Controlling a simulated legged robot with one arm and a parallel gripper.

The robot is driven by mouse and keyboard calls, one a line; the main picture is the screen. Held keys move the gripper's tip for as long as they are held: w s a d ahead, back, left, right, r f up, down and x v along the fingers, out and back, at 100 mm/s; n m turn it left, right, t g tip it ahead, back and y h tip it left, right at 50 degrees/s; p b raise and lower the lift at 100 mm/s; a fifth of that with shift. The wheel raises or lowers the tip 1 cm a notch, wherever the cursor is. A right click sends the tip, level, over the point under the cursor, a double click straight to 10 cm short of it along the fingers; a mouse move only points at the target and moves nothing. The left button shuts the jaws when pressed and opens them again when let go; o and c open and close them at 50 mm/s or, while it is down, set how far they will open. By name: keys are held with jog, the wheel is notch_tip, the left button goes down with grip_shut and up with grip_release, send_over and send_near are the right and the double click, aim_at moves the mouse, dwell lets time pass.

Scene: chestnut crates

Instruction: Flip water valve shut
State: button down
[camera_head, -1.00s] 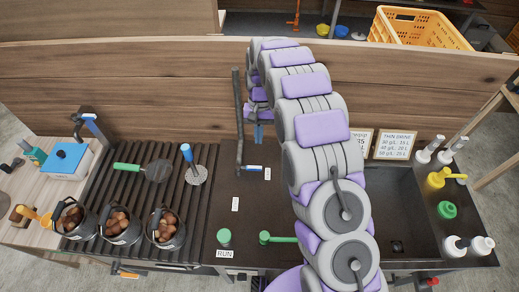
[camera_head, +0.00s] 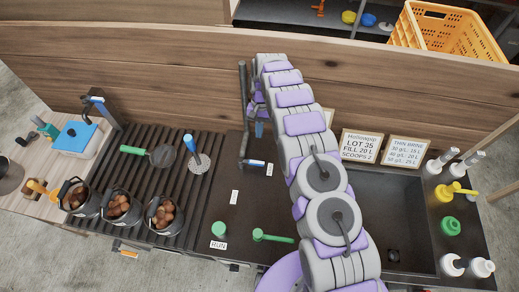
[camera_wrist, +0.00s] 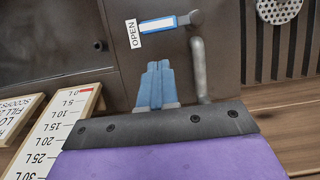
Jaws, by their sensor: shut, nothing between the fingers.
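The water valve's blue lever (camera_head: 255,163) lies on the dark counter at the foot of a grey standpipe (camera_head: 243,105). In the wrist view the blue lever (camera_wrist: 160,25) runs from its grey pivot toward a white label reading OPEN (camera_wrist: 134,33). My gripper (camera_head: 259,130) is at the end of the arm beside the standpipe, partly hidden by arm links. In the wrist view its blue fingers (camera_wrist: 157,66) are together and empty. They appear below the lever, with a visible gap, and left of the standpipe (camera_wrist: 200,70).
A wooden wall (camera_head: 150,75) stands behind the counter. A green lever (camera_head: 270,237) and green knob (camera_head: 219,229) are in front. Pots of chestnuts (camera_head: 120,202) and a slatted rack (camera_head: 135,178) are left. The sink (camera_head: 385,205) and sign boards (camera_head: 361,146) are right.

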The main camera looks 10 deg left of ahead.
aim_at(251, 162)
jog(key=shift+a, duration=0.2)
jog(key=x, duration=1)
jog(key=shift+a+f, duration=0.1)
